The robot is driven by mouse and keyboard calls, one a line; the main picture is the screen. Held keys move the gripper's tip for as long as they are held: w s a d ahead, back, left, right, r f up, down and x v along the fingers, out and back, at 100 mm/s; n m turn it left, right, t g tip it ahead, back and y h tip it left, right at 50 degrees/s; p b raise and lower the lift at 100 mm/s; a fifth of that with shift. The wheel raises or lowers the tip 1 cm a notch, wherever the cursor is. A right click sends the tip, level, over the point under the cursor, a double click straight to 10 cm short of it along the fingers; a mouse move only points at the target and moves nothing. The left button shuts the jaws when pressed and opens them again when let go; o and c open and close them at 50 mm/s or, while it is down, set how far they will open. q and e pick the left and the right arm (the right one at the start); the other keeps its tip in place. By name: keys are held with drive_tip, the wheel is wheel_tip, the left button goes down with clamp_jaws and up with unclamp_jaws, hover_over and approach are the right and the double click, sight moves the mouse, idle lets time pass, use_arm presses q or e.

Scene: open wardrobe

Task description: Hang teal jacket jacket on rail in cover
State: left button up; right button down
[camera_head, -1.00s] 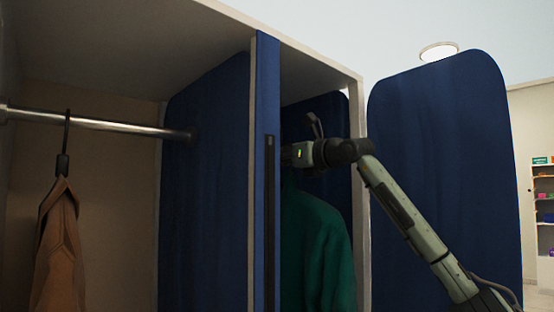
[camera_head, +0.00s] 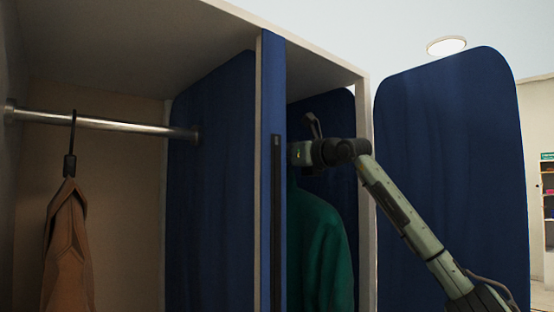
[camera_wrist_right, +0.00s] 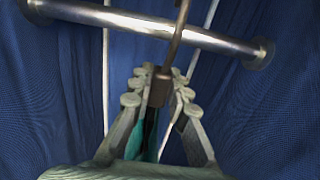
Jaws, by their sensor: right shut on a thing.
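The teal jacket (camera_head: 322,258) hangs below my right wrist in the right-hand compartment in the head view. Its left part is hidden by the blue divider edge. In the right wrist view my right gripper (camera_wrist_right: 160,82) is shut on the brown hanger neck (camera_wrist_right: 159,92), with a strip of teal cloth (camera_wrist_right: 148,135) below it. The hanger's hook stem rises across the metal rail (camera_wrist_right: 150,24) and leaves the top of the picture. I cannot tell whether the hook rests on the rail. My left gripper is not in view.
A blue divider edge (camera_head: 272,190) stands close left of my right wrist. A blue door (camera_head: 450,180) stands open at right. In the left compartment a brown jacket (camera_head: 67,250) hangs from another rail (camera_head: 120,125).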

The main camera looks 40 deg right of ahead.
drive_tip(key=shift+w+r, duration=0.15)
drive_tip(key=shift+w, duration=0.4)
drive_tip(key=shift+w+d, duration=0.1)
drive_tip(key=shift+w, duration=1.1)
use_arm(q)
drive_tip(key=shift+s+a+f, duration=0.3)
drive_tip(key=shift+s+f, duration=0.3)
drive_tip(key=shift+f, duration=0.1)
use_arm(e)
drive_tip(key=shift+w+d, duration=0.1)
drive_tip(key=shift+w, duration=0.9)
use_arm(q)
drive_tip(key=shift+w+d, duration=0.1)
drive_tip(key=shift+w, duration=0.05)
